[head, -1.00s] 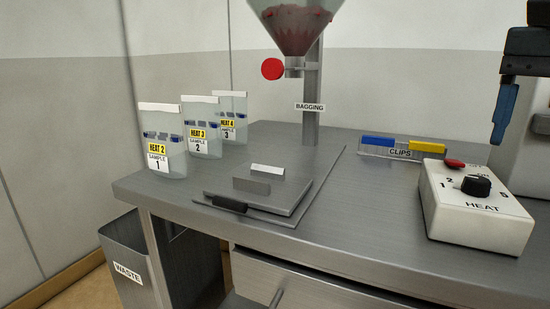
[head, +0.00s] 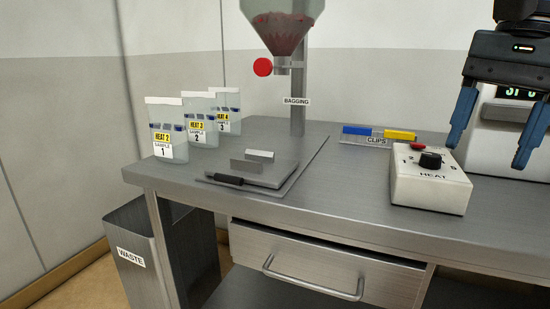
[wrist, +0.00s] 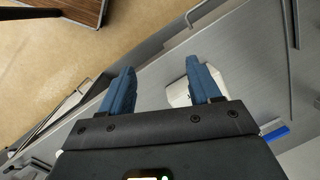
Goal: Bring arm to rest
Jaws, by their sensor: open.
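My gripper (head: 490,150) is at the right of the head view, its two blue fingers apart with nothing between them. It hangs above the bench beside the white HEAT control box (head: 430,183), in front of a white device with a lit display (head: 515,93). In the wrist view my gripper (wrist: 163,80) is also open and empty. Past its right finger the white box (wrist: 183,92) shows partly hidden, with the grey bench and the floor below.
Three sample bags (head: 167,133) stand at the bench's left. A hopper (head: 283,25) hangs over the plate (head: 240,175). Blue and yellow clips (head: 398,134) lie in a rack. A drawer (head: 318,268) is under the bench (head: 375,222), and a waste bin (head: 130,255) stands left.

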